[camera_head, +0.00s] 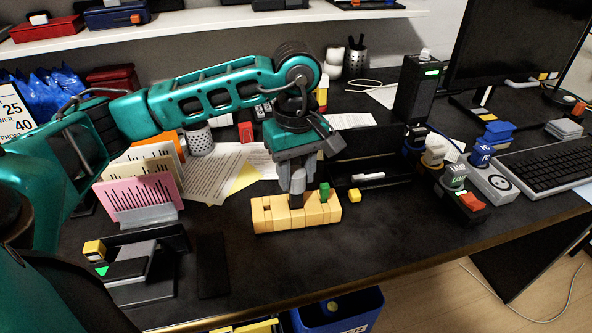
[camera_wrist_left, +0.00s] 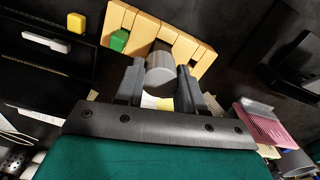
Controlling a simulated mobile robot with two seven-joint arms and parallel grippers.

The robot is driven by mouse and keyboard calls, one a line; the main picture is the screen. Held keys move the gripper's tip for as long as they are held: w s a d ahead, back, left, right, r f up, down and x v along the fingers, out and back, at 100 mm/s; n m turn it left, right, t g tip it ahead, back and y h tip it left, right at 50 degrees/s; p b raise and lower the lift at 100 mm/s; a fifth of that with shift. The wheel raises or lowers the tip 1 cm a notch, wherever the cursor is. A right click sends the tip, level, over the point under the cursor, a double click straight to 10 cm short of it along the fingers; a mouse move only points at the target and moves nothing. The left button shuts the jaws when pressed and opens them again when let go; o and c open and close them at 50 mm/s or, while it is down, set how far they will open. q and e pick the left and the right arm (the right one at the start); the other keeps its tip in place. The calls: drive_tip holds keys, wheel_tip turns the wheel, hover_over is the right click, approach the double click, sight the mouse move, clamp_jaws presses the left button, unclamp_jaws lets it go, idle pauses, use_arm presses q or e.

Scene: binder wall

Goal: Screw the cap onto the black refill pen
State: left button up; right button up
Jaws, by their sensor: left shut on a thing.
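My left gripper (camera_head: 297,183) points down over a yellow slotted rack (camera_head: 262,220) on the dark desk. My right gripper is not in view.
A black tray (camera_head: 395,183) with a white piece lies right of the rack. Pink and cream cards (camera_head: 140,193) stand at left, with papers (camera_head: 215,172) behind. Several stamps (camera_head: 455,178) and a keyboard (camera_head: 545,170) are at right. The desk in front of the rack is clear.

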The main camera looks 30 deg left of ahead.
use_arm(q)
drive_tip(key=c, duration=0.5)
drive_tip(key=shift+f+m+b, duration=0.15)
drive_tip(key=shift+m+b, duration=0.5)
drive_tip(key=shift+m, duration=0.15)
drive_tip(key=shift+m+b, duration=0.4)
drive_tip(key=shift+m, duration=0.6)
